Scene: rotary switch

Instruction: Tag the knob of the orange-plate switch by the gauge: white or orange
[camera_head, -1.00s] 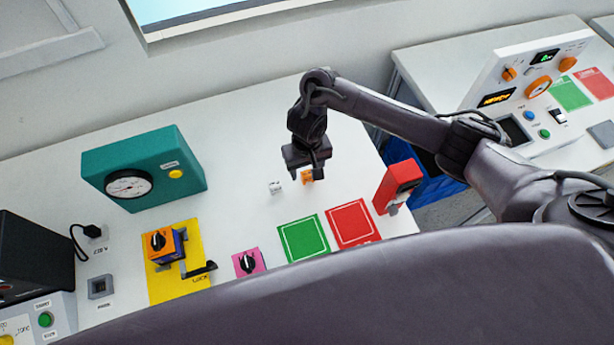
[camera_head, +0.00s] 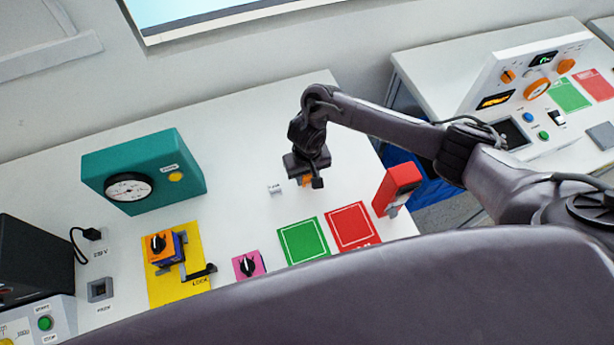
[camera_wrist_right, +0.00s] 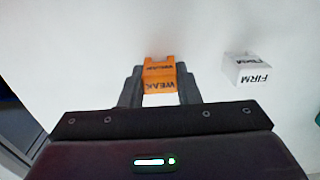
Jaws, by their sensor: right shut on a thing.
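The orange-plate switch (camera_head: 160,247) with its black knob stands on the yellow panel, below the teal box with the round gauge (camera_head: 129,187). My right gripper (camera_head: 308,182) is shut on an orange tag (camera_wrist_right: 159,79), which reads WEAK in the right wrist view. The head view shows the gripper low at the white table, and it mostly covers the orange tag there. A white tag (camera_head: 275,188) lies beside it; it reads FIRM in the right wrist view (camera_wrist_right: 246,70). My left gripper is not in view.
A magenta-plate switch (camera_head: 260,259), a green pad (camera_head: 304,241) and a red pad (camera_head: 352,227) lie in front. A red device (camera_head: 397,189) stands at the table's right edge. A black lever (camera_head: 199,272) sticks out beside the orange-plate switch. The table behind the tags is clear.

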